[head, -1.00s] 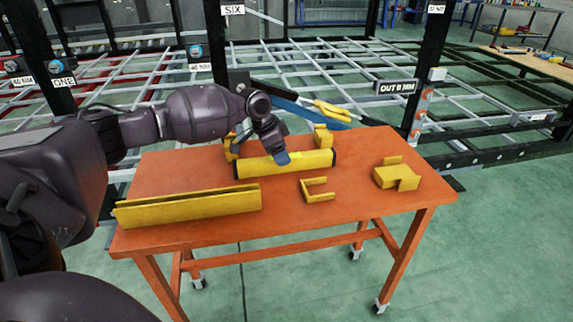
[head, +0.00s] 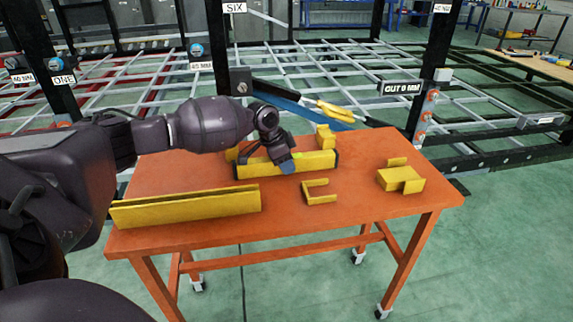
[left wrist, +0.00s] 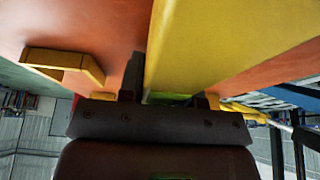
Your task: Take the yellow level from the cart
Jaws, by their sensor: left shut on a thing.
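The yellow level (head: 318,162) is a bar with black ends on the orange cart (head: 345,205), toward the back of its top. My left gripper (head: 287,166) comes down over its middle and is shut on it. In the left wrist view the level (left wrist: 225,45) fills the upper middle, and a green vial patch shows at the jaws (left wrist: 170,100). I cannot tell whether the level is clear of the cart top. My right gripper is not in view.
On the cart are a long yellow channel (head: 187,207) at front left, a U-shaped yellow bracket (head: 318,192), another yellow bracket (head: 401,178) at right, and yellow pieces behind the level (head: 325,137). A metal frame (head: 480,150) stands behind the cart.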

